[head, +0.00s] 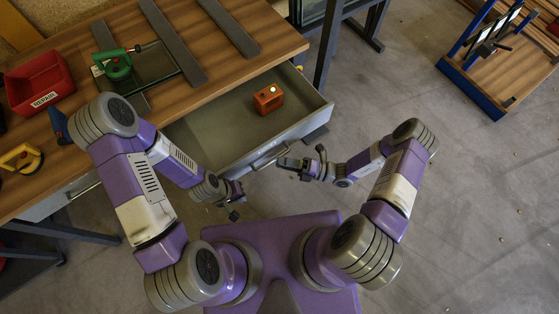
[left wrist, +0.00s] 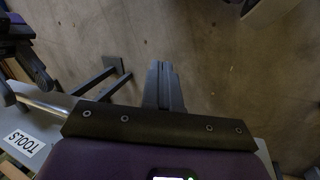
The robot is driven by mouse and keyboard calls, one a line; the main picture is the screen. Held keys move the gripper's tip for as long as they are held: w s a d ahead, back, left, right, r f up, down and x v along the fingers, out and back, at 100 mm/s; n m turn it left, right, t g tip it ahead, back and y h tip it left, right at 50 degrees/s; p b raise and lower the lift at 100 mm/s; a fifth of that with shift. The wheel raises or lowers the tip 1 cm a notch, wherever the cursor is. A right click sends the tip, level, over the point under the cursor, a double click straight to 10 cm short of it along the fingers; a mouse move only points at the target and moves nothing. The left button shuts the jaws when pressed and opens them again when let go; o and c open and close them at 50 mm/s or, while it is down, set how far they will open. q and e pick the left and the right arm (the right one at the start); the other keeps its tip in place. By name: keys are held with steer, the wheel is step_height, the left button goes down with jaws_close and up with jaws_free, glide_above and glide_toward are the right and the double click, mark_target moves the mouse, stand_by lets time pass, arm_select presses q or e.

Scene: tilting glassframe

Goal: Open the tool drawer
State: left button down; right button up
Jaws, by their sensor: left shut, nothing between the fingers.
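The tool drawer (head: 215,146) stands pulled out from the wooden workbench, and its grey interior is visible. An orange box-shaped item (head: 268,99) lies inside it. The drawer's bar handle (head: 268,157) is on its front; the left wrist view shows a metal bar (left wrist: 40,103) and a white TOOLS label (left wrist: 25,144). My left gripper (head: 232,199) is near the drawer's front-left end, apart from the handle; its fingers (left wrist: 165,85) are together and empty. My right gripper (head: 290,164) is close to the handle; whether it touches it, or how its fingers stand, is unclear.
A blue-edged wooden stand (head: 475,88) is at the upper right.

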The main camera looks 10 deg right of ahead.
steer(key=v, duration=0.5)
steer(key=shift+d, duration=0.3)
steer(key=shift+s, duration=0.15)
